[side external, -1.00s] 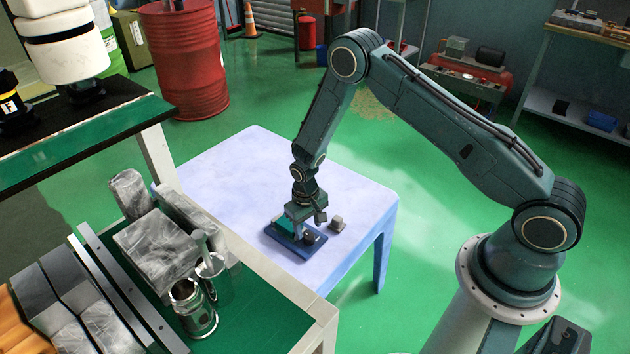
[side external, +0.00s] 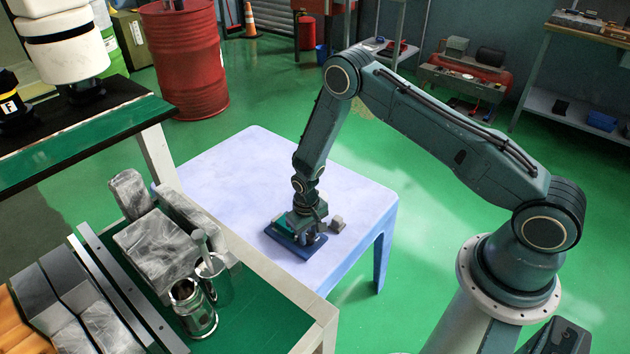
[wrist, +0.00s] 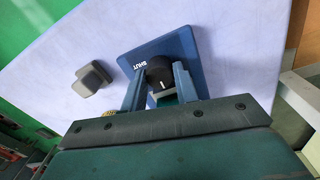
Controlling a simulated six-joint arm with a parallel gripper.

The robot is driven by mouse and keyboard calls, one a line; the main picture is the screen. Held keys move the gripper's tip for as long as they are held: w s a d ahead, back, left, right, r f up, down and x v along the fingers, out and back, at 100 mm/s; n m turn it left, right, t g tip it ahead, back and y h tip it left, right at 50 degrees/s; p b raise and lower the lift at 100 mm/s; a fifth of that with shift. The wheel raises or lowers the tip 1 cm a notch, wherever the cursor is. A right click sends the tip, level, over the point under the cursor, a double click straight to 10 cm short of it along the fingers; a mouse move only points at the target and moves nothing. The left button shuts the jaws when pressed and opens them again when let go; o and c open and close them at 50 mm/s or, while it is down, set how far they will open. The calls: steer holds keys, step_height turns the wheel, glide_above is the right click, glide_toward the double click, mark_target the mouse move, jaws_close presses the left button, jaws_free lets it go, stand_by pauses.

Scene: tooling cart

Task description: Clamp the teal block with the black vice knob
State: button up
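The blue vice base (wrist: 176,46) lies on the pale table and carries the white word SHUT. The black vice knob (wrist: 158,70) stands on it, with a white pointer line on its face. My gripper (wrist: 160,72) is low over the base, one finger on each side of the knob; whether the fingers press on it I cannot tell. A teal patch, likely the teal block (wrist: 166,99), shows between the fingers behind the knob and is mostly hidden. In the side view my gripper (side external: 306,234) covers most of the vice base (side external: 292,247).
A small grey block (wrist: 91,79) lies on the table beside the base, and also shows in the side view (side external: 337,223). The pale table (side external: 240,180) is otherwise clear. A bench with metal parts and cans (side external: 196,310) stands at the front left.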

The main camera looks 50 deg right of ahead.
steer(key=shift+m, duration=2.4)
steer(key=o, duration=1)
steer(key=shift+r, duration=0.1)
steer(key=shift+w+a+r, duration=0.1)
steer(key=shift+r, duration=3.3)
steer(key=shift+w+a+r, duration=0.1)
steer(key=shift+r, duration=3.3)
